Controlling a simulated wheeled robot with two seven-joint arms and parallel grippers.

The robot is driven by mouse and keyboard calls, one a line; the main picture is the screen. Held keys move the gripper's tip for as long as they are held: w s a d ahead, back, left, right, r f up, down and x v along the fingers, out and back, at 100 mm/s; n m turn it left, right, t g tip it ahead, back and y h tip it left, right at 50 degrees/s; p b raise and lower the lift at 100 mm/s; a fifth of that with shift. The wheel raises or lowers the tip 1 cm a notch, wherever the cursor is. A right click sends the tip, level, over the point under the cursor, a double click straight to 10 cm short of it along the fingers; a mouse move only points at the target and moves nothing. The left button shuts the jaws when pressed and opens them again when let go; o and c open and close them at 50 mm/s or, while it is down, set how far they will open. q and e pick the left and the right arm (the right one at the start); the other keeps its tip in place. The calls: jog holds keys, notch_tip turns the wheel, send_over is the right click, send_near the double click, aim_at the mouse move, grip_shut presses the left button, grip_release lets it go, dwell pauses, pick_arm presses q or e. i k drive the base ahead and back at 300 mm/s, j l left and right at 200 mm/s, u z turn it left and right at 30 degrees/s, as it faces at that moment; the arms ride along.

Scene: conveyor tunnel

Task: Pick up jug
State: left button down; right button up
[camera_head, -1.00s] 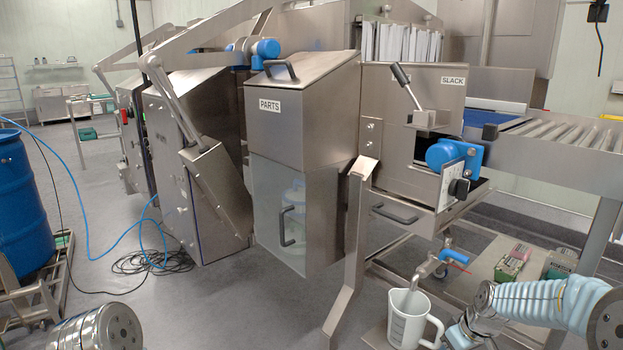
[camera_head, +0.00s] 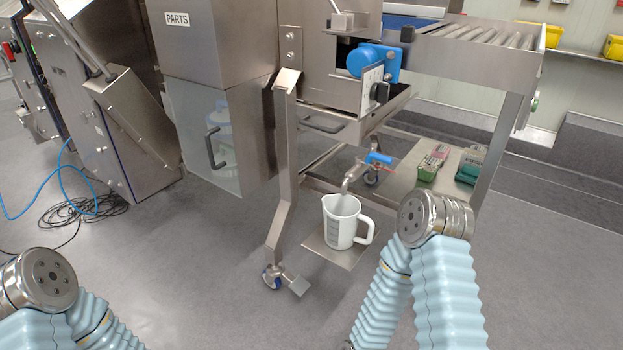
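The white jug (camera_head: 340,221) stands upright on a small metal plate (camera_head: 341,252) low on the machine's frame, under a tap with a blue handle (camera_head: 379,158). Its handle (camera_head: 368,231) points right, and its open top faces up. My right arm is bent to the right of the jug, apart from it in the picture, with its far part running down to the bottom edge. My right gripper is not visible. My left arm shows only at the lower left, and its gripper is out of view.
A steel leg (camera_head: 286,170) with a caster stands just left of the jug. A lower shelf (camera_head: 419,189) with green boxes (camera_head: 431,164) lies behind and right. A roller conveyor (camera_head: 480,45) is above. Blue hose and black cable (camera_head: 83,211) lie on the left floor. The front floor is clear.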

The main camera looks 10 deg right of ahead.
aim_at(341, 215)
jog(key=i+j, duration=0.55)
jog(key=i+j+z, duration=0.2)
jog(key=z, duration=0.25)
jog(key=i+j+z, duration=0.2)
jog(key=j+z, duration=0.25)
jog(key=i+j+z, duration=0.1)
jog(key=j+z, duration=0.15)
jog(key=z, duration=0.2)
